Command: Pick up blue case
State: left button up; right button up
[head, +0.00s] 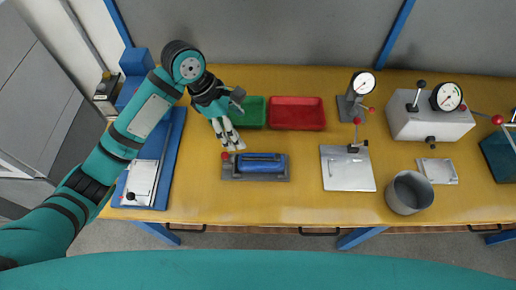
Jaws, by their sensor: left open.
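A blue case (272,163) lies lengthwise in a grey holder (229,172) on the front half of the yellow bench. A dark bar runs along the top of the case. My left gripper (232,146) hangs just behind the holder's left end, its pale fingers pointing down toward the front. It is open, with nothing seen between its fingers. It looks apart from the case, though the height gap is hard to judge. My right gripper is not in view.
A green tray (253,112) and a red tray (297,101) stand behind the holder. A red knob (225,156) sits at its left end. Right are a gauge press (352,108), a white plate (347,176) and a grey cup (409,192). Bench (205,205) is clear in front.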

pick_arm(q)
send_near(261, 159)
jog(key=p+x, duration=0.1)
jog(key=x, duration=0.2)
jog(key=shift+d, duration=0.2)
jog(key=shift+x, duration=0.85)
jog(key=shift+f, duration=0.2)
jog(key=shift+d+f+p, duration=0.15)
jog(key=shift+f+p, duration=0.15)
jog(key=shift+f, duration=0.05)
jog(key=x, duration=0.3)
jog(key=shift+f, duration=0.3)
jog(key=shift+d+f, duration=0.15)
jog(key=shift+f, duration=0.2)
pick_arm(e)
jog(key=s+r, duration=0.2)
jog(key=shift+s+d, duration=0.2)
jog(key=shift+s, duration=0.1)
pick_arm(q)
jog(key=shift+c, duration=0.4)
